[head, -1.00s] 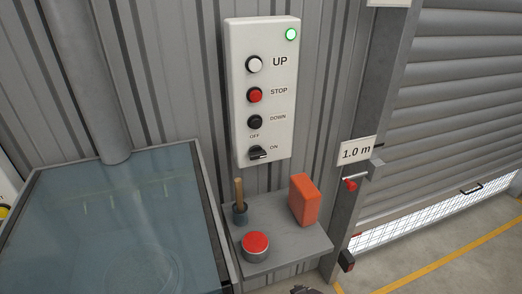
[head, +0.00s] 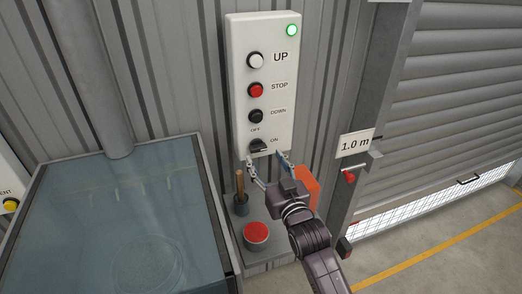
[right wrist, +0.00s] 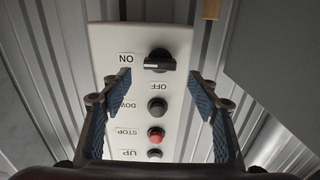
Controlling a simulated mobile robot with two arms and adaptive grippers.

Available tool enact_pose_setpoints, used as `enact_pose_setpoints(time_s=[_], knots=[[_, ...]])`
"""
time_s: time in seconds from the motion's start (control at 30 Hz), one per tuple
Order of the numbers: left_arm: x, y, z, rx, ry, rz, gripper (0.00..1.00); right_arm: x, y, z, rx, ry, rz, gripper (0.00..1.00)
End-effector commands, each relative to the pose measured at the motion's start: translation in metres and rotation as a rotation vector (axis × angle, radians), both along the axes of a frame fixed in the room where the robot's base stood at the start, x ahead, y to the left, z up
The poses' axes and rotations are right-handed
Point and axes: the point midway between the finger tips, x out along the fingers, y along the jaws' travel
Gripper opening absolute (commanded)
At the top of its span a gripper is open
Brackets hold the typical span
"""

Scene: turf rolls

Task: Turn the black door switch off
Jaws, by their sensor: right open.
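The black door switch (head: 259,146) is a rotary knob at the bottom of the white control panel (head: 236,90), with OFF above it and ON to its right. Its pointer is turned toward ON. A green lamp (head: 292,30) is lit at the panel's top right. My right gripper (head: 267,161) is open just below and in front of the switch. In the right wrist view, upside down, the switch (right wrist: 158,61) shows beyond and between the open fingertips (right wrist: 158,78), apart from them. My left gripper is not in view.
A glass-topped case (head: 120,220) stands left. A shutter door (head: 460,100) is at right.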

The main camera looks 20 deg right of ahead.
Motion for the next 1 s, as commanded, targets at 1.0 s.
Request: enact_pose_setpoints(time_s=[1.0], knots=[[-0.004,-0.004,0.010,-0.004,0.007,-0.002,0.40,0.044,0.001,-0.001,0.000,0.003,-0.001,0.19]])
